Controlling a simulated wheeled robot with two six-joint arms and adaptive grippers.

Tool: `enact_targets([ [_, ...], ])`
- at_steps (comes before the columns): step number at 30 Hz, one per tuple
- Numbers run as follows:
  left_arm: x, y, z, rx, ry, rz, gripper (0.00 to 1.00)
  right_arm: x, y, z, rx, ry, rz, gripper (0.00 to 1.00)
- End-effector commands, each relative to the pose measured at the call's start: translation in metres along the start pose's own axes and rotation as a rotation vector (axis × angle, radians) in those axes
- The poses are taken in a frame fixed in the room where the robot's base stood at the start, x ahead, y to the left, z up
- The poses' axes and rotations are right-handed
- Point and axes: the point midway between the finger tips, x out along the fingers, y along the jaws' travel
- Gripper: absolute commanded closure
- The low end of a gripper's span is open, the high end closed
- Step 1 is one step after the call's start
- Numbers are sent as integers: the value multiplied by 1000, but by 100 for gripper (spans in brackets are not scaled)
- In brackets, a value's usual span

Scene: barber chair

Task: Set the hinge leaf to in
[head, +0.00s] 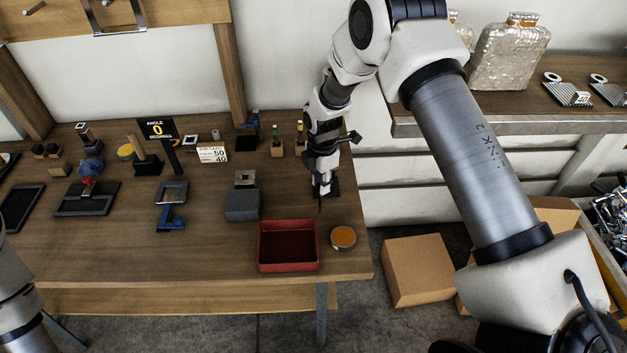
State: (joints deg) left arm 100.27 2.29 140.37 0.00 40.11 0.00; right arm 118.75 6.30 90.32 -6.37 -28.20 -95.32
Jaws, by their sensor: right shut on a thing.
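My right gripper (322,190) points down over the right end of the wooden table, behind the red tray. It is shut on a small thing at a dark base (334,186). The fingers hide most of that thing, so I cannot tell its shape or whether it is the hinge leaf. No part that I can clearly name as the hinge leaf shows elsewhere. Part of my left arm shows at the lower left edge, but its gripper is out of view.
A red tray (288,268) and a round orange-topped tin (343,237) stand in front of the gripper. A grey block (242,205), a blue bracket (171,218) and small bottles (276,140) are to its left. A metal-edged counter (480,127) stands to the right. Cardboard boxes (418,270) lie on the floor.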

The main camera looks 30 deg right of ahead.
Motion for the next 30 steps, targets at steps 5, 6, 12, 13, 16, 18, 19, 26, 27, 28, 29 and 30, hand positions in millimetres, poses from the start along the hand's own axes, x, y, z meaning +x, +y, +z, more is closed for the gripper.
enact_targets([
  [5, 6, 0, 0, 0, 0, 0, 60, 6, -13, 8, -129, 4, -16, 100],
  [6, 6, 0, 0, 0, 0, 0, 60, 6, -14, 9, -155, 4, -17, 100],
  [12, 8, 0, 0, 0, 0, 0, 60, 6, -19, 16, -248, 6, -18, 100],
  [13, 8, 0, 0, 0, 0, 0, 60, 6, -20, 16, -258, 6, -18, 100],
  [16, 9, 0, 0, 0, 0, 0, 60, 6, -21, 18, -283, 5, -18, 100],
  [18, 9, 0, 0, 0, 0, 0, 60, 6, -21, 18, -292, 5, -18, 100],
  [19, 9, 0, 0, 0, 0, 0, 60, 6, -21, 19, -295, 5, -18, 100],
  [26, 9, 0, 0, 0, 0, 0, 60, 6, -21, 19, -300, 5, -19, 100],
  [27, 9, 0, 0, 0, 0, 0, 60, 6, -21, 19, -300, 5, -19, 100],
  [28, 9, 0, 0, 0, 0, 0, 60, 6, -21, 19, -300, 5, -19, 100],
  [29, 9, 0, 0, 0, 0, 0, 60, 6, -21, 19, -300, 5, -19, 100],
  [30, 9, 0, 0, 0, 0, 0, 60, 6, -21, 19, -300, 6, -19, 100],
])
